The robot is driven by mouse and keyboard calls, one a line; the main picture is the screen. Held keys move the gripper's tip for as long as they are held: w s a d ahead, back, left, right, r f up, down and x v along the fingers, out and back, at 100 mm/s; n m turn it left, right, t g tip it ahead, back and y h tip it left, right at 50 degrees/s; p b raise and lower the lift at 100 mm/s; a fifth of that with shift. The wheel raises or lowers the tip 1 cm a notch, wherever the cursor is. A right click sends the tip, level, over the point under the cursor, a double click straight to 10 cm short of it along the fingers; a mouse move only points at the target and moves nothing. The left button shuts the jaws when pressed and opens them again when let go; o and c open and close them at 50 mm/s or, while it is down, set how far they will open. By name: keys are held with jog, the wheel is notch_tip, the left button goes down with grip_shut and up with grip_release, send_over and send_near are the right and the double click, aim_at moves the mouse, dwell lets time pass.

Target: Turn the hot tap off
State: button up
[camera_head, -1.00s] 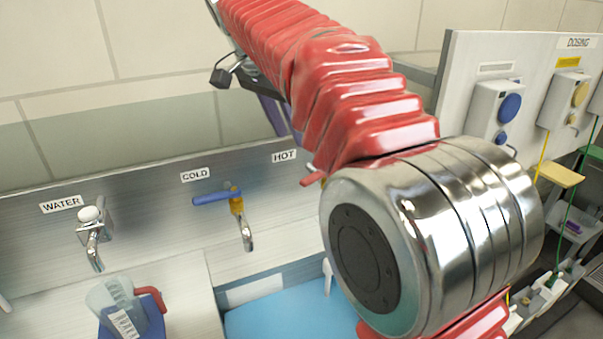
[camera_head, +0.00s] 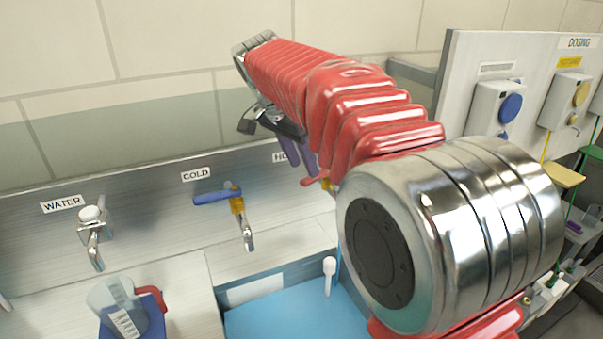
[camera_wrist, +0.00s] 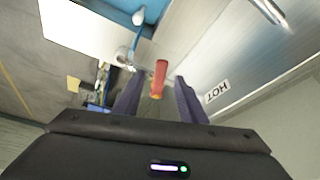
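The hot tap's red lever (camera_wrist: 160,78) lies between my gripper's two purple fingers in the wrist view, with an orange part at its near end. Its metal spout (camera_wrist: 130,57) shows beside it. In the head view only the end of the red lever (camera_head: 312,181) and a bit of orange show behind my arm. My gripper (camera_wrist: 155,95) is open, with a gap on both sides of the lever. It also shows in the head view (camera_head: 297,165), partly behind my red arm. The HOT label (camera_wrist: 217,91) is to the right of the fingers in the wrist view.
The cold tap (camera_head: 237,205) with a blue lever stands left of the hot tap, and the water tap (camera_head: 92,225) further left. A jug (camera_head: 122,305) with a red handle stands below the water tap. The blue basin (camera_head: 280,312) lies below. A dosing panel (camera_head: 470,60) is at right.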

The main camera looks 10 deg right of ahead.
aim_at(307, 180)
jog(key=shift+x, duration=2.1)
grip_shut()
